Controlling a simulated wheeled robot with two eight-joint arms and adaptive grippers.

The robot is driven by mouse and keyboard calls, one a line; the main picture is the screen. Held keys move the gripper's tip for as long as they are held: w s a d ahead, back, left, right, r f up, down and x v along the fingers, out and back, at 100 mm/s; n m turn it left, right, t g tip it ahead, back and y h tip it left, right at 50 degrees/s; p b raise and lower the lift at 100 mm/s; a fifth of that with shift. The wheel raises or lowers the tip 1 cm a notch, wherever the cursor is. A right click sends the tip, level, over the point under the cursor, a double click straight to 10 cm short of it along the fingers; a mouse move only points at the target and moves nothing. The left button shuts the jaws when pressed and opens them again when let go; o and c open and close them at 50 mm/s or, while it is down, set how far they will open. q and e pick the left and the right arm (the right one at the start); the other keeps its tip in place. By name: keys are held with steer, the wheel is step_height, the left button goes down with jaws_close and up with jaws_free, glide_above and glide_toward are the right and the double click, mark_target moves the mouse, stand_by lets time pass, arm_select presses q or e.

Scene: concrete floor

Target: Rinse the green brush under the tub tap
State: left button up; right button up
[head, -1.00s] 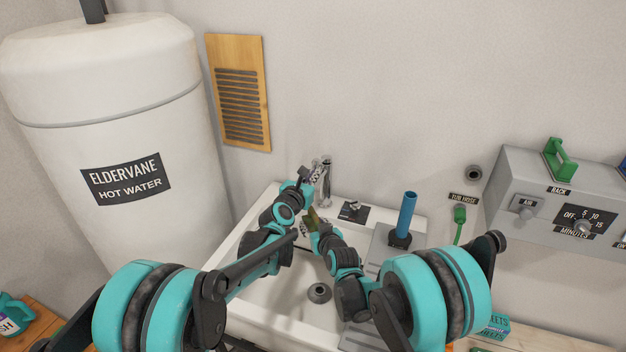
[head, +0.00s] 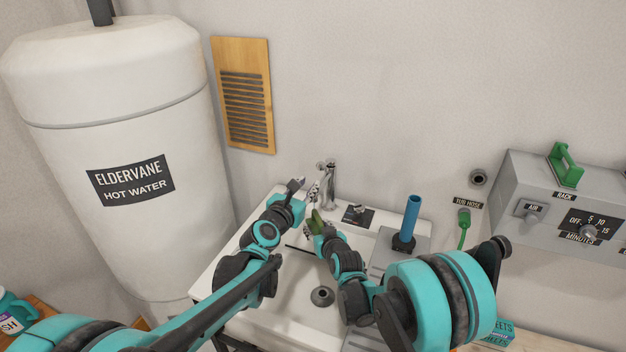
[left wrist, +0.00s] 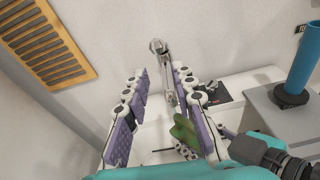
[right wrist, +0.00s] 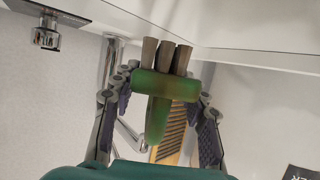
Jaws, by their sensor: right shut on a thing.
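The green brush (head: 317,220) is held in my right gripper (head: 314,230) over the tub. In the right wrist view, the brush (right wrist: 165,86) sits between the fingers, its brown bristle tufts towards the top of the picture. My left gripper (head: 305,189) is open and empty beside the chrome tap (head: 328,184), at its left. In the left wrist view, the tap (left wrist: 163,66) shows beyond and between the spread purple-padded fingers, and the brush lies near the right finger. The white tub (head: 280,318) is below both grippers. I cannot make out any water stream.
A blue upright cylinder (head: 411,218) on a dark base stands right of the basin. The drain (head: 322,296) shows in the tub floor. A white hot water tank (head: 125,190) stands left. A grey control box (head: 530,190) and green tub hose (head: 463,225) are right.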

arm_select(q)
steer(key=w+d+m+g, duration=0.3)
steer(key=w+d+m, duration=0.3)
steer(key=m, duration=0.6)
step_height(320, 180, up, 8)
steer(key=f+m+g+y, duration=0.1)
steer(key=m+g+y, duration=0.55)
steer(key=m, duration=2.05)
glide_above(324, 165)
steer(key=s+d, duration=0.2)
steer(key=s, duration=0.2)
steer(key=t+y, duration=0.1)
steer(key=t, duration=0.1)
steer(key=x, duration=1.1)
steer(key=shift+w+a+f, duration=0.15)
steer(key=shift+w+a, duration=0.15)
